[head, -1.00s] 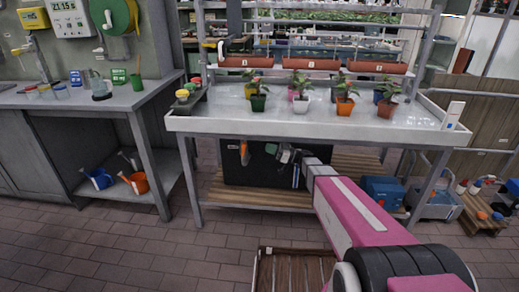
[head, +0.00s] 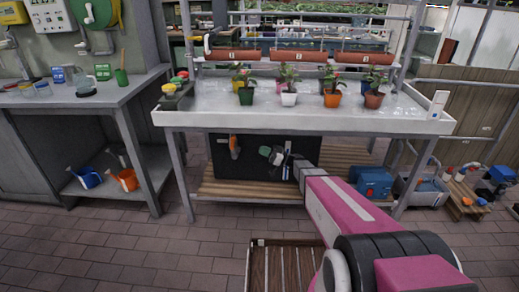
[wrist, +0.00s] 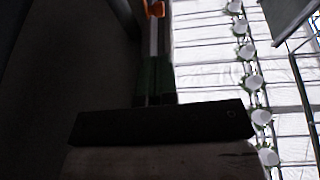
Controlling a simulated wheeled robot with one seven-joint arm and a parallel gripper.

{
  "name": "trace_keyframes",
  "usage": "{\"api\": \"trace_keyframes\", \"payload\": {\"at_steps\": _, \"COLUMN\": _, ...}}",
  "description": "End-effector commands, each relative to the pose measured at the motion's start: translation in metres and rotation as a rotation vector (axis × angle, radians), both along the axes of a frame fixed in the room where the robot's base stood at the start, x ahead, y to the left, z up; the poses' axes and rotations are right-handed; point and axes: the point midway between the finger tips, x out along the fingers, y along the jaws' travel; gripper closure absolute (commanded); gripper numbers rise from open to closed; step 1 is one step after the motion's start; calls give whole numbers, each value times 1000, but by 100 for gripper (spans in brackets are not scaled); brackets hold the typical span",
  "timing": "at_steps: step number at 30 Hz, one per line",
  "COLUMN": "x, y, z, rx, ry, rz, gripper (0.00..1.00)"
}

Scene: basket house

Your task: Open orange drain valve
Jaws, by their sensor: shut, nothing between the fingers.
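The orange drain valve handle (head: 234,147) hangs under the front edge of the white plant bench (head: 310,122), at the left of a black tank (head: 225,172). My gripper (head: 266,153) is under the bench, just right of the handle and apart from it in the head view. In the wrist view the orange handle (wrist: 155,8) shows at the top edge, on a pale pipe (wrist: 154,38). My gripper (wrist: 155,78) is below it in that picture, its dark green fingers together and empty. The handle's upper part is cut off there.
Potted plants stand on the bench. The bench legs (head: 180,175) and slatted lower shelf (head: 250,192) frame the space around my arm. A blue box (head: 374,183) sits at the right of the shelf. A wooden slatted rack (head: 280,270) lies in front. Tiled floor at left is clear.

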Motion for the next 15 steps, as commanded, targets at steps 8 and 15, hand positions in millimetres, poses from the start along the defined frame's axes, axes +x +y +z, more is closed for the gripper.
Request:
{"api": "trace_keyframes", "payload": {"at_steps": 8, "x": 4, "y": 50, "z": 18, "rx": 0, "ry": 0, "rz": 2, "gripper": 100}}
{"api": "trace_keyframes", "payload": {"at_steps": 15, "x": 8, "y": 89, "z": 32, "rx": 0, "ry": -1, "rz": 3, "gripper": 100}}
